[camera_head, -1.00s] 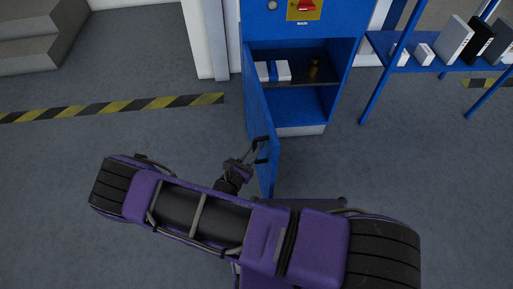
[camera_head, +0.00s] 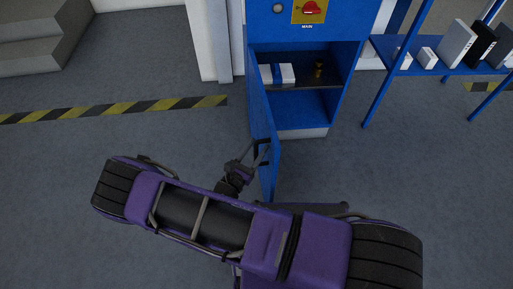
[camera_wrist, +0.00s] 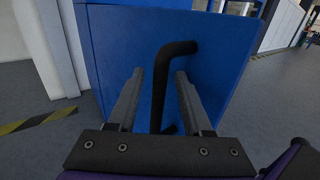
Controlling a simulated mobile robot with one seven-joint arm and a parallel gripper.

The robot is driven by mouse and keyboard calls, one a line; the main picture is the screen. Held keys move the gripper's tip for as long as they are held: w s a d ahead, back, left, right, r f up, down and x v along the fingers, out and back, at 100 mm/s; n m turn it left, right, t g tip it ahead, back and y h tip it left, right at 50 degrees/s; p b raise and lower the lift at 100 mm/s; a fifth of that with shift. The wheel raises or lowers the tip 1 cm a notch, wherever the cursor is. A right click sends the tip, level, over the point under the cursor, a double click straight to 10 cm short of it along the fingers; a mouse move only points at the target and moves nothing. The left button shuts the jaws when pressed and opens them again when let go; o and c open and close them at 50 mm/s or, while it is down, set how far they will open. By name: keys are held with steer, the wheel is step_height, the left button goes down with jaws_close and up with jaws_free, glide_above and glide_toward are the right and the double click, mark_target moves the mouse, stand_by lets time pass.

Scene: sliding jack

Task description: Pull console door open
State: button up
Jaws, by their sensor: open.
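The blue console door (camera_head: 264,148) stands swung open toward me on the left side of the blue console (camera_head: 338,118). A black bar handle (camera_head: 263,150) is on the door's outer face. In the wrist view the handle (camera_wrist: 161,90) rises between the two fingers of my gripper (camera_wrist: 158,75), in front of the blue door panel (camera_wrist: 215,60). The fingers are apart, one on each side of the handle, with gaps visible. In the head view my gripper (camera_head: 249,158) is at the door's left, by the handle.
A red switch (camera_head: 312,9) sits above. A blue rack (camera_head: 390,85) stands at right. Floor (camera_head: 130,140) to the left is clear.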

steer(key=v, duration=1.7)
steer(key=shift+s+a, duration=0.2)
steer(key=shift+f, duration=0.15)
